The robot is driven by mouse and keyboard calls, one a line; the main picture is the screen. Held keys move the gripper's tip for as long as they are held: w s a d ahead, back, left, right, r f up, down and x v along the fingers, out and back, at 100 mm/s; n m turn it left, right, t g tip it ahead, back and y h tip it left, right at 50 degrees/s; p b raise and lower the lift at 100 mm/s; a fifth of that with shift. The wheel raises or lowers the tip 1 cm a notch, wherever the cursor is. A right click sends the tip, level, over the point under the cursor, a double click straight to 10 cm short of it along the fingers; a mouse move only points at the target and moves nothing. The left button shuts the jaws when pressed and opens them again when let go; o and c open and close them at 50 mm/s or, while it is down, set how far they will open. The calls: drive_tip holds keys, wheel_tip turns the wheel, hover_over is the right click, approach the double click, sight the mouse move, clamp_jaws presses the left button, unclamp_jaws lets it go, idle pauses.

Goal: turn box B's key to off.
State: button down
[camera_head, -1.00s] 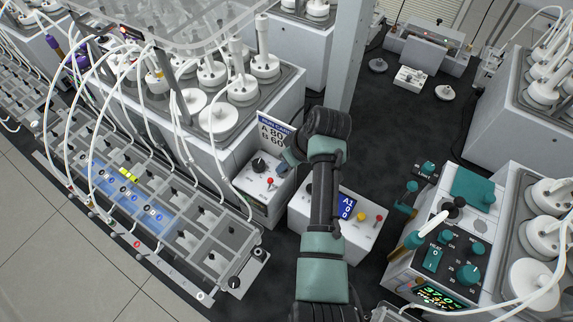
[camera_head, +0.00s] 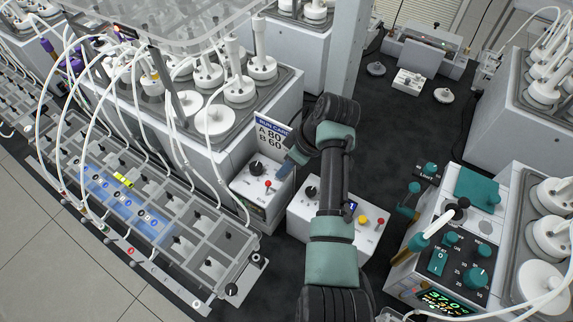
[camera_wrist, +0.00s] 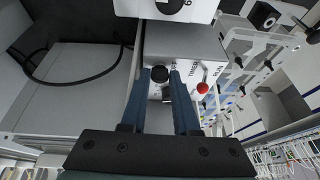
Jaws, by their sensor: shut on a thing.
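A small white box (camera_head: 247,190) with a black knob (camera_head: 257,168) and a red-tipped lever (camera_head: 268,184) stands at centre left in the head view; I take it for box B, though I cannot read its letter. My gripper (camera_head: 283,173) reaches down to its right side. In the wrist view my gripper (camera_wrist: 160,76) has a blue finger on each side of a small, pale metallic piece (camera_wrist: 166,93), probably the key. The fingers are shut on it, and its angle is unclear.
A run card (camera_head: 272,135) stands behind the box. A second white box (camera_head: 300,213) with a black knob, yellow button and red tip stands close to the right, partly behind my arm. A tube-laden rack (camera_head: 150,215) lies left; a teal-knobbed control unit (camera_head: 440,260) is right.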

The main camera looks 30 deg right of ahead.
drive_tip(key=shift+a+r, duration=0.1)
drive_tip(key=shift+r, duration=0.15)
